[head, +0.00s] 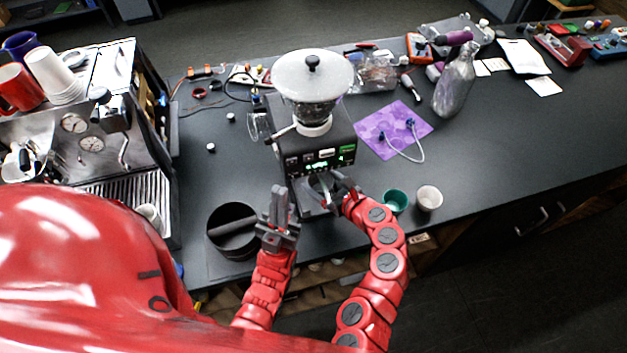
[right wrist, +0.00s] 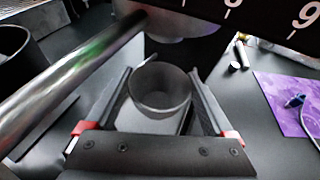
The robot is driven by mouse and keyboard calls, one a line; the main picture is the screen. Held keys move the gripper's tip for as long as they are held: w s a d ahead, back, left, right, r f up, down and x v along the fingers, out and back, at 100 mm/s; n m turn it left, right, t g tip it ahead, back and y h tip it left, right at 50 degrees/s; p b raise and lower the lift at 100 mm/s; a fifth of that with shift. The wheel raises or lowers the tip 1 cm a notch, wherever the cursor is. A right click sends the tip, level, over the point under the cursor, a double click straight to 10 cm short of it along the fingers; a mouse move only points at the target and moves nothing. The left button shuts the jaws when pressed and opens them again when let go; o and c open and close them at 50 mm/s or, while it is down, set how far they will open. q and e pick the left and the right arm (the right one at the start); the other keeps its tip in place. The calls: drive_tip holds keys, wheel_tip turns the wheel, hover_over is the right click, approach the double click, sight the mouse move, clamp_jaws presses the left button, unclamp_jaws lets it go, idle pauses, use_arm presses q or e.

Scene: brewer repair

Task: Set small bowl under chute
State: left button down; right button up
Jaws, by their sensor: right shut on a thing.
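The black grinder (head: 312,142) with a clear hopper and white lid stands in the middle of the bench, its green display lit. My right gripper (head: 331,186) is at the grinder's front, below the display. In the right wrist view, my right gripper (right wrist: 160,100) is shut on a small grey bowl (right wrist: 161,90), which is upright between the fingers. The chute (right wrist: 180,22) shows above and beyond the bowl, partly cut off by the frame. In the head view the bowl is mostly hidden. My left gripper (head: 280,205) is shut and empty, pointing up left of the grinder's front.
A shiny metal bar (right wrist: 70,85) crosses the left of the right wrist view. A black knock box (head: 232,215) stands left of my left gripper. A green cup (head: 396,201) and a white cup (head: 429,198) stand right of my right arm. An espresso machine (head: 85,140) fills the left.

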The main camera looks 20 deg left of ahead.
sight(316, 183)
drive_tip(key=x, duration=0.3)
drive_tip(key=shift+r, duration=0.25)
drive_tip(key=shift+w+a, duration=0.1)
drive_tip(key=shift+w, duration=0.1)
wheel_tip(316, 183, down, 4)
drive_tip(key=b, duration=0.4)
drive_tip(key=shift+r, duration=0.3)
